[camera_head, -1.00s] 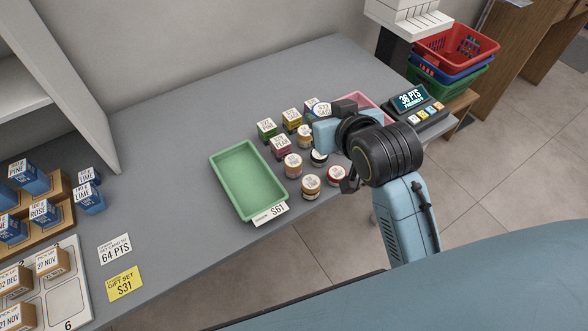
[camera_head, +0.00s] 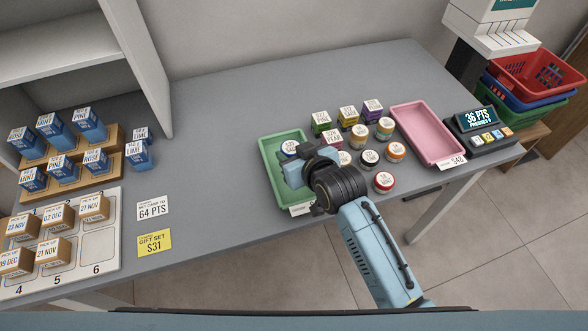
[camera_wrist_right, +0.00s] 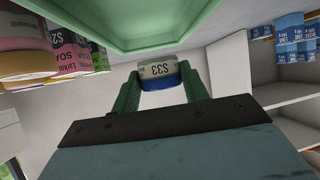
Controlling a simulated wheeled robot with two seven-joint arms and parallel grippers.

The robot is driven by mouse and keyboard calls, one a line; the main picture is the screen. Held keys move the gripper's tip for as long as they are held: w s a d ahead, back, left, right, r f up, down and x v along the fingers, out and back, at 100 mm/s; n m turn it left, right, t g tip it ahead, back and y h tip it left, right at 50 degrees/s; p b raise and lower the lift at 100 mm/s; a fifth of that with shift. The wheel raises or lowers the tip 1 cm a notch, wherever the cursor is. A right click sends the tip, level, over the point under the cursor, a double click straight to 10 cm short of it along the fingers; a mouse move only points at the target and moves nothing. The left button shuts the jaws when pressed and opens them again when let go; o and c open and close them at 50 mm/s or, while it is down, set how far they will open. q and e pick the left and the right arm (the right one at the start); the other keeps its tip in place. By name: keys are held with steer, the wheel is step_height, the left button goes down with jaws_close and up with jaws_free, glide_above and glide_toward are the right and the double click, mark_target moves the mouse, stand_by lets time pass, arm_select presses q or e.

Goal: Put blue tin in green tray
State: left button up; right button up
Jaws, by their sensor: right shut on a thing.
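The green tray (camera_head: 275,185) stands on the grey counter and is partly covered by my right arm. My right gripper (camera_head: 291,153) is above it, shut on the blue tin (camera_head: 289,147). In the right wrist view the blue tin (camera_wrist_right: 157,75) sits between the two green fingertips, with a pale label reading S33 and a blue band. The green tray (camera_wrist_right: 130,35) fills the top of that view, close to the tin. Whether the tin touches the tray cannot be told. My left gripper is not in view.
Several tins and small boxes, such as the red tin (camera_head: 383,182) and the green box (camera_head: 320,122), stand right of the green tray. Beyond them are a pink tray (camera_head: 428,136) and a points display (camera_head: 478,120).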

steer(key=shift+f+b, duration=0.6)
steer(key=shift+f, duration=2.2)
steer(key=shift+f, duration=0.2)
steer(key=o, duration=0.7)
steer(key=shift+s+d+r, duration=0.15)
steer(key=shift+s+r, duration=0.05)
steer(key=shift+r, duration=0.1)
steer(key=p+v, duration=0.2)
steer(key=v, duration=0.9)
steer(key=shift+s+d+p, duration=0.1)
steer(key=shift+s+p, duration=0.15)
steer(key=shift+p, duration=0.1)
